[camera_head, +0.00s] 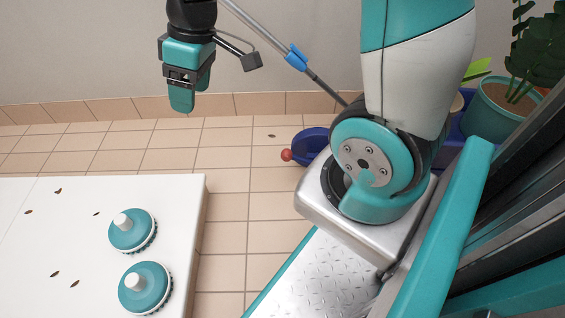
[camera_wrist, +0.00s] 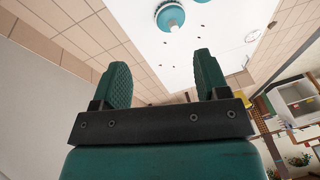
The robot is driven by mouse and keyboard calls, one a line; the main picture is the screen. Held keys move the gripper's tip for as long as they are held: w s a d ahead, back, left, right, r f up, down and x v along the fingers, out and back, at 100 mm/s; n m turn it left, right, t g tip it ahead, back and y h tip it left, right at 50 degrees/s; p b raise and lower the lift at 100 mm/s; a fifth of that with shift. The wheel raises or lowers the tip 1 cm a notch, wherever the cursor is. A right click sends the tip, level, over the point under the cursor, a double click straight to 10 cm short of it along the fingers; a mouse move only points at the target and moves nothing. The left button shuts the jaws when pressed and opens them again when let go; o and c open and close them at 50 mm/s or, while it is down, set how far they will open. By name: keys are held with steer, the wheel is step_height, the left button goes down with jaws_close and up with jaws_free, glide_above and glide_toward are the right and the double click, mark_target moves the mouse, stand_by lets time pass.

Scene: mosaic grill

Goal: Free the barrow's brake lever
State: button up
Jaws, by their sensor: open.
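A blue rounded part (camera_head: 312,142), possibly of the barrow, shows low on the tiled floor, partly hidden behind my arm. A small red-orange knob (camera_head: 286,155) sits at its left side; I cannot tell whether it is the brake lever's end. More blue (camera_head: 463,128) shows right of my arm, under the plant pots. My gripper (camera_head: 190,95) is open and empty, pointing down at the upper left, well left of the knob and apart from it. In the wrist view its two teal fingers (camera_wrist: 163,75) stand apart with nothing between them.
A white worktop (camera_head: 60,230) with two teal, white-knobbed round things (camera_head: 132,230) (camera_head: 146,287) and scattered dry leaves fills the lower left. A grey pole with a blue clip (camera_head: 296,57) slants down behind my arm. A plant in a teal pot (camera_head: 490,115) stands right.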

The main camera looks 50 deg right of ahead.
steer(key=w+d+f+h+b, duration=0.15)
steer(key=w+d+f, duration=0.35)
steer(key=d+f, duration=0.8)
steer(key=g+h+b, duration=0.1)
steer(key=h+b, duration=0.1)
steer(key=b, duration=0.1)
glide_above(288, 153)
step_height(288, 153, down, 17)
steer(key=shift+y, duration=0.25)
steer(key=f+b, duration=0.3)
steer(key=f, duration=0.3)
steer(key=f+b, duration=0.3)
steer(key=f, duration=0.3)
steer(key=f+b, duration=0.3)
steer(key=f, duration=0.3)
steer(key=shift+w+d, duration=0.25)
